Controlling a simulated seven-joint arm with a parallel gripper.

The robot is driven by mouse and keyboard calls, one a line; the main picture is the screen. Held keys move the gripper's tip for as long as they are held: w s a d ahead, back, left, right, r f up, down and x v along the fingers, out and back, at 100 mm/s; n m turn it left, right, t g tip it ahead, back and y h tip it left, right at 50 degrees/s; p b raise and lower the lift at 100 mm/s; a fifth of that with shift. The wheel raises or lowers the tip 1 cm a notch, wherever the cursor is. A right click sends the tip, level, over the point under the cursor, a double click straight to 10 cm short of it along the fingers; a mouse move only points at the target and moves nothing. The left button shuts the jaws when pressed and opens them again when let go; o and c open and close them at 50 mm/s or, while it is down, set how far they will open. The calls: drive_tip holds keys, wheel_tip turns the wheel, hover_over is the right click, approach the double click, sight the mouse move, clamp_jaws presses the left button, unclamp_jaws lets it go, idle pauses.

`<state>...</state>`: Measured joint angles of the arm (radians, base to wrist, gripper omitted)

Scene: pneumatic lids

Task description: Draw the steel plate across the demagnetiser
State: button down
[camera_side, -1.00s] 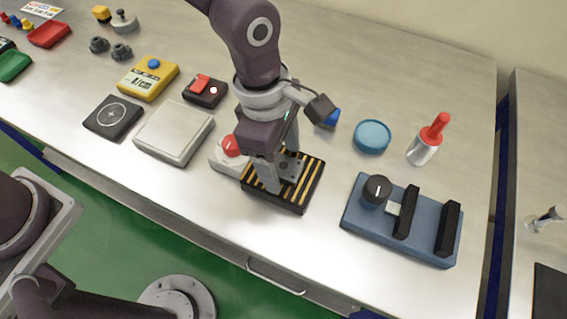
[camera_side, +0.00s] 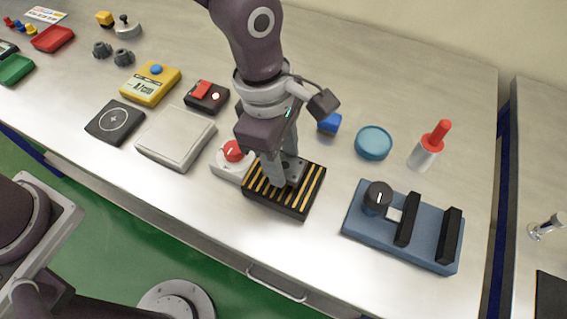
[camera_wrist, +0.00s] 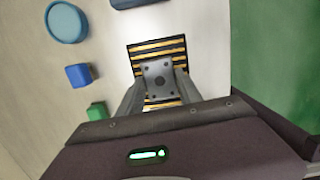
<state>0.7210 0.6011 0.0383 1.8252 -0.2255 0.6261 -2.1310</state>
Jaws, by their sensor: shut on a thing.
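The steel plate (camera_wrist: 157,80) is small and dark grey, with holes at its corners and a dark round mark in the middle. It also shows partly in the side view (camera_side: 297,170). My gripper (camera_wrist: 158,90) is shut on the plate, with one finger at each side; it points down in the side view (camera_side: 285,175). The demagnetiser (camera_side: 306,203) is a black block with yellow stripes, also seen in the wrist view (camera_wrist: 156,46). The plate is over its striped top, near the far part in the side view. I cannot tell whether they touch.
A white box with a red knob (camera_side: 233,151) stands close left of the demagnetiser. A blue fixture (camera_side: 420,250) with black bars is to the right. A blue dish (camera_side: 373,142) and blue block (camera_side: 329,124) lie behind. A pale square plate (camera_side: 175,138) is further left.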

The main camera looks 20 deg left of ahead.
drive_tip(key=r, duration=0.7)
drive_tip(key=shift+a+r, duration=0.2)
drive_tip(key=shift+r, duration=0.05)
drive_tip(key=a+f+m, duration=0.4)
drive_tip(key=a+m, duration=0.2)
drive_tip(key=a, duration=1.1)
drive_tip(key=shift+g, duration=0.4)
drive_tip(key=shift+f, duration=2.5)
drive_tip(key=shift+a, duration=7.25)
drive_tip(key=shift+a+r, duration=0.35)
drive_tip(key=shift+r, duration=0.2)
drive_tip(key=shift+a+r, duration=0.3)
drive_tip(key=shift+r, duration=2.15)
